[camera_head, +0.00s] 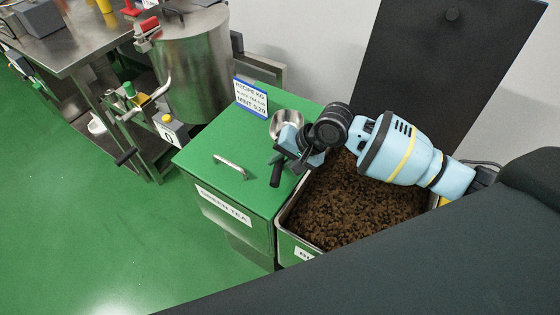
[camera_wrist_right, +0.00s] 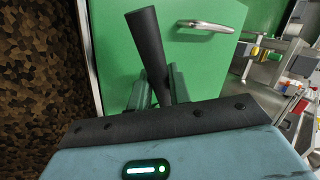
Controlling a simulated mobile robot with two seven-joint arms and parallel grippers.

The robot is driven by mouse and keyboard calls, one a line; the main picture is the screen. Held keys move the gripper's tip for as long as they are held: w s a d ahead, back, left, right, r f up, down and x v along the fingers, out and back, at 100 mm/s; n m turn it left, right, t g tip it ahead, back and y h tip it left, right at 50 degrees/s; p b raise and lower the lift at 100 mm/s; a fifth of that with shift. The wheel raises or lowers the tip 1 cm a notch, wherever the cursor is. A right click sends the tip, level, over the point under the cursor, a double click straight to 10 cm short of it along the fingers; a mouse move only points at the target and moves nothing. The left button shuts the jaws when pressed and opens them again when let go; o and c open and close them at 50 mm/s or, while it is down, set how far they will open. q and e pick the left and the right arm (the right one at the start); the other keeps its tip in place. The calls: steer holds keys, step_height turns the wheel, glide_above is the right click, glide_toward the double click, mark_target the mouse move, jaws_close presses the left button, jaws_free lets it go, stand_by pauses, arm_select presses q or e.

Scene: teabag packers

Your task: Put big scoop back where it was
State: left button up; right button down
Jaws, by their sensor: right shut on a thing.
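The big scoop has a shiny metal bowl (camera_head: 286,123) and a dark handle (camera_head: 276,172). My right gripper (camera_head: 292,150) is shut on the handle and holds the scoop above the green tea bin's lid, near its right edge by the open bin. In the right wrist view the dark handle (camera_wrist_right: 148,45) stands between the fingers; the bowl is hidden there. I cannot tell from the pictures whether the scoop touches the lid. My left gripper is not in view.
The green tea bin (camera_head: 218,178) has a closed lid with a metal handle (camera_head: 230,166). A recipe sign (camera_head: 250,97) stands at its back. The open bin holds dark tea (camera_head: 345,205); its dark lid (camera_head: 440,70) is raised. A steel drum (camera_head: 196,65) stands behind left.

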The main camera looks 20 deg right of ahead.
steer(key=shift+f, duration=0.4)
steer(key=c, duration=1.3)
jaws_free()
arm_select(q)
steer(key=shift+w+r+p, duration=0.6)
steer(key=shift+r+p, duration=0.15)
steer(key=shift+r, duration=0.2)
arm_select(e)
steer(key=v, duration=1.2)
steer(key=shift+s, duration=0.1)
